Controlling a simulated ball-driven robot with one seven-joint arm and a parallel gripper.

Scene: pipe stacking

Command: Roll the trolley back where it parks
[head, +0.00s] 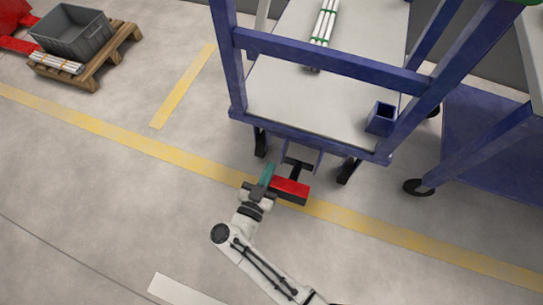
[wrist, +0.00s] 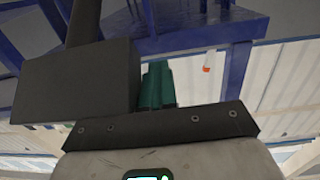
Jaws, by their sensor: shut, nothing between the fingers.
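The trolley (head: 330,66) has a blue frame and a pale shelf, and stands at the upper middle of the head view. A red and black block (head: 291,190) sticks out low from its near side on a dark bracket. My gripper (head: 266,175) has teal fingers, which are shut and empty at the left end of this block. I cannot tell whether they touch it. In the wrist view the teal fingers (wrist: 157,85) stand beside a large dark block (wrist: 78,84), with blue frame parts behind.
White pipes (head: 325,22) and a small blue box (head: 382,118) are on the trolley. A second blue cart (head: 487,145) stands at the right. A pallet (head: 92,66) with a grey crate (head: 72,34) is at the upper left. Yellow lines (head: 140,139) mark the floor; the left floor is clear.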

